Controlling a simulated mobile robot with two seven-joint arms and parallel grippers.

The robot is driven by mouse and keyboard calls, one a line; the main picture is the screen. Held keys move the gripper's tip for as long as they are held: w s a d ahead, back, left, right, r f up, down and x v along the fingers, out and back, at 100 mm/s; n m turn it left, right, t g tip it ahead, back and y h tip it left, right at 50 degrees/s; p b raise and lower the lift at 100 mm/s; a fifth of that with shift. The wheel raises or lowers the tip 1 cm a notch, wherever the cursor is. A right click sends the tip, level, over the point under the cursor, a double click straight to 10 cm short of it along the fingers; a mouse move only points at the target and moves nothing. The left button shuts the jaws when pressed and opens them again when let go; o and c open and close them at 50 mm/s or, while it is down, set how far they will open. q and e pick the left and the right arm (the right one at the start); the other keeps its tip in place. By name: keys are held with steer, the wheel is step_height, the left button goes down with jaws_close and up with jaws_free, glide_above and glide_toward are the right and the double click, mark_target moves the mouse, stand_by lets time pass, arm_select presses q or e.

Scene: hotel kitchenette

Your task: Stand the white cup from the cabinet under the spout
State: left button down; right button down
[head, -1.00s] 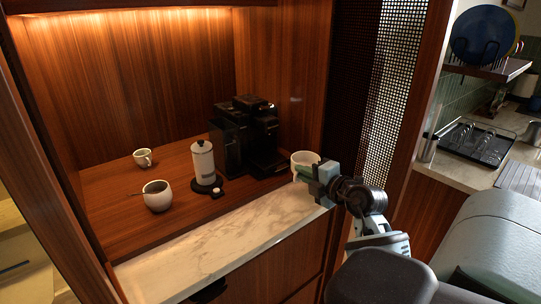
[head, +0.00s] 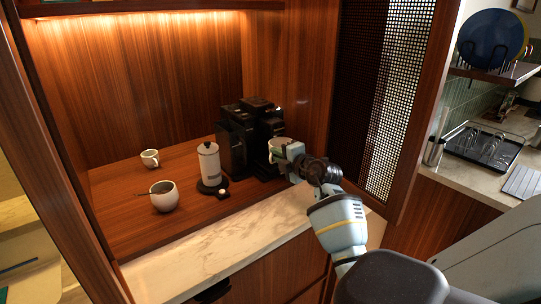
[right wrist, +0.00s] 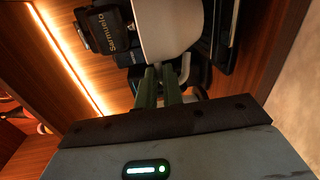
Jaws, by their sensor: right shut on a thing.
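The white cup (head: 279,144) is at the front right of the black coffee machine (head: 236,135), close against it in the head view. My right gripper (head: 291,163) is shut on the cup from the right. In the right wrist view the cup's white wall (right wrist: 168,28) stands just beyond my gripper's two fingers (right wrist: 159,86), with part of its handle showing beside them. The machine shows dark behind the cup there. The spout is not clear to see, and I cannot tell whether the cup's base touches anything. My left gripper is not in view.
A white cylindrical canister (head: 208,165) on a black base stands left of the machine. A round white bowl (head: 164,196) with a spoon and a small white mug (head: 150,158) stand farther left. The marble front strip (head: 220,233) is clear. A wooden side wall rises right of the machine.

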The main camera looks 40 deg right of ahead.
steer(key=x, duration=0.4)
steer(key=shift+f, duration=0.3)
steer(key=shift+s+f, duration=0.1)
steer(key=shift+f, duration=0.2)
steer(key=c, duration=1.5)
jaws_free()
steer(key=shift+c, duration=0.2)
steer(key=shift+r, duration=0.1)
